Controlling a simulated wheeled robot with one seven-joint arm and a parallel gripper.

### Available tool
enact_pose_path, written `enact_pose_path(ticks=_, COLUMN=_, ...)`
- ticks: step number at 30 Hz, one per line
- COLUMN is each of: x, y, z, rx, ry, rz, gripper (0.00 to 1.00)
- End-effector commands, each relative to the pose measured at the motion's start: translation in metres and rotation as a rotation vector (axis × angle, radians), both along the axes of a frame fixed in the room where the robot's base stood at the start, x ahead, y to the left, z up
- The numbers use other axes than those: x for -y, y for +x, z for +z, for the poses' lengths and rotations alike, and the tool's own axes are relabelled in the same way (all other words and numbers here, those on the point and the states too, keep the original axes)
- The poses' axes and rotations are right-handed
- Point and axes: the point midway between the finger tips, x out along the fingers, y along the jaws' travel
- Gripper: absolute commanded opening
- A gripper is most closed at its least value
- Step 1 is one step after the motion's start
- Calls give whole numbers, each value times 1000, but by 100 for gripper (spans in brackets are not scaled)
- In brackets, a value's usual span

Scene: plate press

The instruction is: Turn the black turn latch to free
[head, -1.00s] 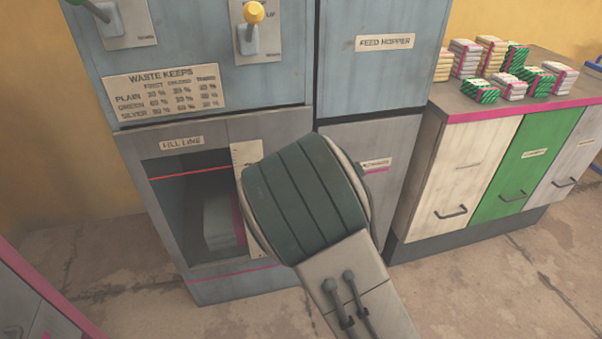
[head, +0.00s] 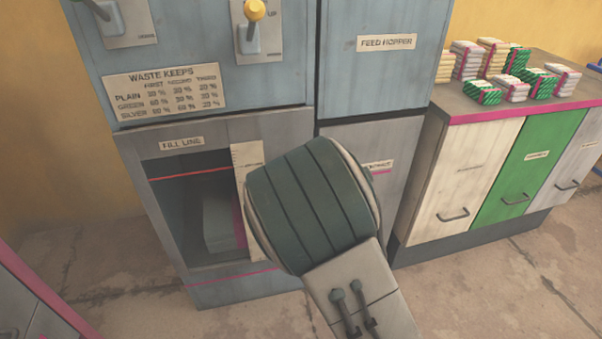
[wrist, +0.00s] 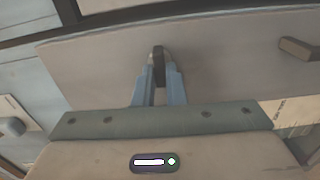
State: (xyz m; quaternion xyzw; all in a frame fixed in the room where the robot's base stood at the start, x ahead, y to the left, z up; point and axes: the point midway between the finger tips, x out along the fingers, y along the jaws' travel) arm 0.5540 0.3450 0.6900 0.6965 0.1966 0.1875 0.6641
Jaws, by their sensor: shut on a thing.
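The black turn latch (wrist: 158,54) shows in the wrist view as a small dark bar on a grey panel (wrist: 220,55). My gripper (wrist: 159,72) has its two blue-grey fingers closed on either side of the latch. The latch's top end shows between and just beyond the fingertips; the rest is hidden by them. In the head view my arm covers the latch and the gripper, so neither can be seen there.
A brown handle-like piece (wrist: 298,48) sticks out at the right of the wrist view. In the head view stand the press cabinet with a fill-line window (head: 182,145), a yellow-knobbed lever (head: 254,12), and a drawer counter (head: 462,185) bearing several wrapped stacks.

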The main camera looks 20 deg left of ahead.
Motion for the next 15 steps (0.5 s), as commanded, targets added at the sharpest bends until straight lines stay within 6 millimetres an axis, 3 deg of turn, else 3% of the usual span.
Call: enact_pose_path(ticks=15, x=0, y=0, z=-1, rx=34, ry=-57, rz=0, gripper=0)
